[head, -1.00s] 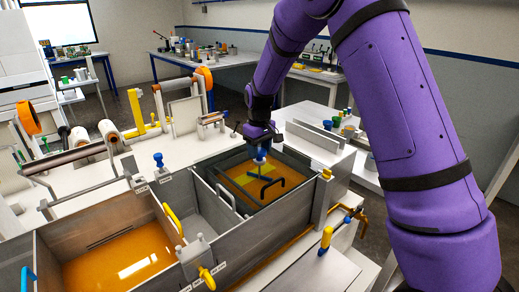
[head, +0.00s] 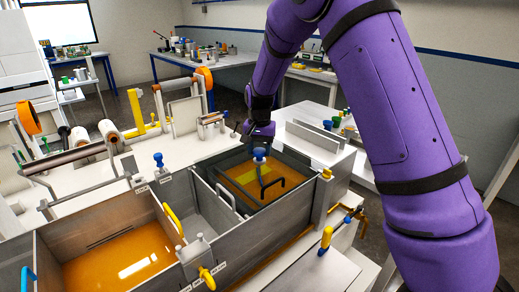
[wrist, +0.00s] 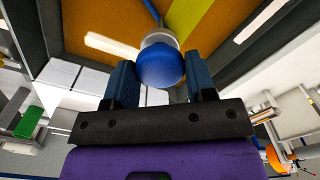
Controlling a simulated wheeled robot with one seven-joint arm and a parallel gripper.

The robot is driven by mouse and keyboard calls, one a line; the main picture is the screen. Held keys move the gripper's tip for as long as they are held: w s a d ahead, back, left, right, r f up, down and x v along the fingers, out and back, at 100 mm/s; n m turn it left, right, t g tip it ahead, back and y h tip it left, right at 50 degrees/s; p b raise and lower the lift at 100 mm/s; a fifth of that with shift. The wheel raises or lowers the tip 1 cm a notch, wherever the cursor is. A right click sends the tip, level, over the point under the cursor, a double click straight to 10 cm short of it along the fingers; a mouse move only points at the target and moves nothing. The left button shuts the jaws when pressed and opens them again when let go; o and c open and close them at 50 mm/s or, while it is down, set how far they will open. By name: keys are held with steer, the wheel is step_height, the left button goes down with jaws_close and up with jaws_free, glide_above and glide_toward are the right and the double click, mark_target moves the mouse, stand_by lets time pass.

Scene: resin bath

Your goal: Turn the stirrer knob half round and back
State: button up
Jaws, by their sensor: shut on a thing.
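The stirrer knob is a round blue ball (head: 259,153) over the far tank of amber resin. In the wrist view the blue knob (wrist: 160,66) sits between my two dark fingers, with a pale collar just beyond it. My gripper (wrist: 160,78) is shut on the knob, one finger on each side. In the head view my gripper (head: 259,145) comes down on the knob from above and behind. The far tank (head: 225,197) has grey walls. How far the knob is turned cannot be read.
Rollers (head: 80,137) stand at the left.

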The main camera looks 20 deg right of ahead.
mark_target(260, 150)
steer(key=m, duration=0.5)
steer(key=shift+m, duration=0.3)
steer(key=m, duration=0.5)
stand_by(0.4)
steer(key=o, duration=0.9)
step_height(260, 150, up, 11)
stand_by(0.4)
